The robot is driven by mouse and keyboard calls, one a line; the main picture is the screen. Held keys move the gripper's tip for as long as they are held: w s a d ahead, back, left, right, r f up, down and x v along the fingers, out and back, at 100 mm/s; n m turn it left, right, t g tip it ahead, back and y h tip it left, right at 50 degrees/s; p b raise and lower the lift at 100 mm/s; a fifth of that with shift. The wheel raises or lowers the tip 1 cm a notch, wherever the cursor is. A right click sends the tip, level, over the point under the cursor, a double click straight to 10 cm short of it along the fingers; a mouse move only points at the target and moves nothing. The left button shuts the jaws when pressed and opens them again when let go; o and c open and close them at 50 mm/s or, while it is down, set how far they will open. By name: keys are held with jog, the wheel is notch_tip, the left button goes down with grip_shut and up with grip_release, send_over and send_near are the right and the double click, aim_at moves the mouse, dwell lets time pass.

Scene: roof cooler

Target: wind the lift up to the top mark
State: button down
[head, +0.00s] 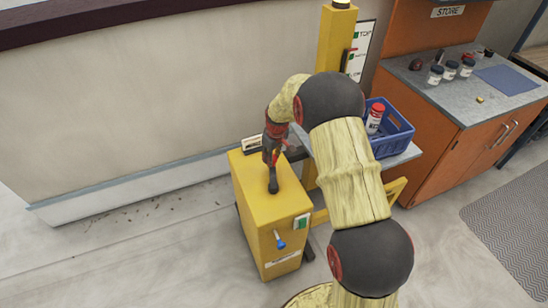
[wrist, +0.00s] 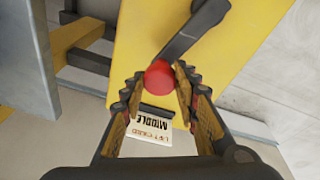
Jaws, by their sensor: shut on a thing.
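The lift has a yellow mast (head: 334,45) with a scale (head: 359,52) whose upper line reads TOP. A small red pointer shows beside the scale, seemingly near its middle line. A grey platform (head: 402,157) low on the mast bears a blue crate (head: 398,136). The yellow winch box (head: 270,218) has a dark crank (head: 272,186) on top. My gripper (wrist: 156,88) is shut around the crank's red knob (wrist: 160,75). In the head view my gripper (head: 273,150) hides the knob. A card (wrist: 150,129) reads "LIFT CARD MIDDLE".
The box front has a green switch (head: 302,222) and a blue-tipped lever (head: 281,244). A red-capped jar (head: 375,118) stands in the crate. The orange STORE cabinet (head: 462,150) with several jars on top stands at right. Open floor lies left of the box, before the wall.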

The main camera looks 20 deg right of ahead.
jog(key=shift+w+a+r, duration=0.35)
jog(key=shift+w+a, duration=0.25)
jog(key=shift+a, duration=1.25)
jog(key=shift+s+a, duration=0.1)
jog(key=shift+a, duration=0.9)
jog(key=shift+p, duration=0.3)
